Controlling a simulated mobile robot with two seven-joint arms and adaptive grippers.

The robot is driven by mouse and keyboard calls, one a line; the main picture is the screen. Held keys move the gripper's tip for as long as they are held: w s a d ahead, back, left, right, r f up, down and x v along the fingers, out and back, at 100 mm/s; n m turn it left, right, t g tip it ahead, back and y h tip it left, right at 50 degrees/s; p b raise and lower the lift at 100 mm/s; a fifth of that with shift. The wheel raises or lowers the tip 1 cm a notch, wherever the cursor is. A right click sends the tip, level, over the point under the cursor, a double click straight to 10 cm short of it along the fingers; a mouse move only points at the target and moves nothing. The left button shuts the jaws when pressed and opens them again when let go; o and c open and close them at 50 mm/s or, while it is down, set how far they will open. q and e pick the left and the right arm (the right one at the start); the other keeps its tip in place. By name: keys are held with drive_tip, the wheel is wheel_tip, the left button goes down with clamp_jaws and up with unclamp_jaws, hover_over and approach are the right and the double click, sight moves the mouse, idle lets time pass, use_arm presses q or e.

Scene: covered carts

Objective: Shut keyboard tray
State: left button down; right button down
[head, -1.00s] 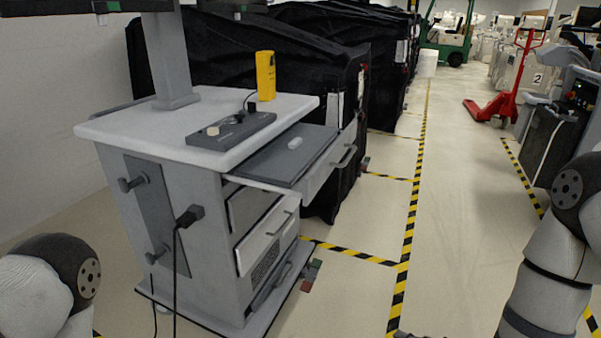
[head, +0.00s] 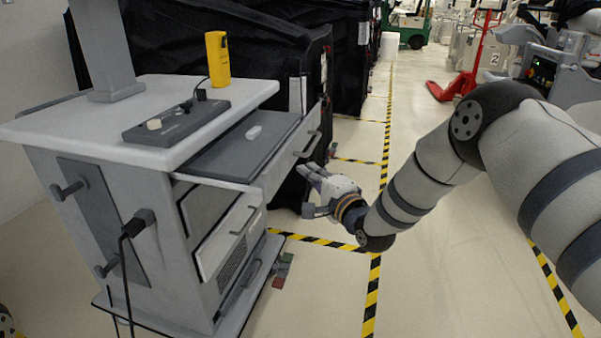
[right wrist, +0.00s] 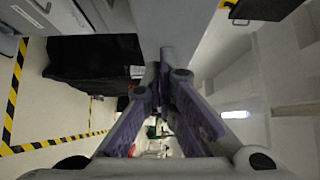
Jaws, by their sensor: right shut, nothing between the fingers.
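The keyboard tray (head: 245,144) is pulled out from under the cart's (head: 100,125) white top. Its grey surface carries a small light object (head: 254,132), and its pale front panel has a bar handle (head: 308,144). My right gripper (head: 308,190) is to the right of the tray front and a little lower in the head view, apparently clear of it. Its fingers also show in the right wrist view (right wrist: 166,85), shut with nothing between them. My left gripper is not in view.
A yellow device (head: 217,60) and a dark control box (head: 177,120) stand on the cart top. A lower drawer (head: 230,237) also stands out on the cart. Black covered carts (head: 270,55) are behind.

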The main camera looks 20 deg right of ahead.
drive_tip(key=shift+w+a+r, duration=0.15)
drive_tip(key=shift+w+a, duration=0.45)
drive_tip(key=shift+a, duration=0.25)
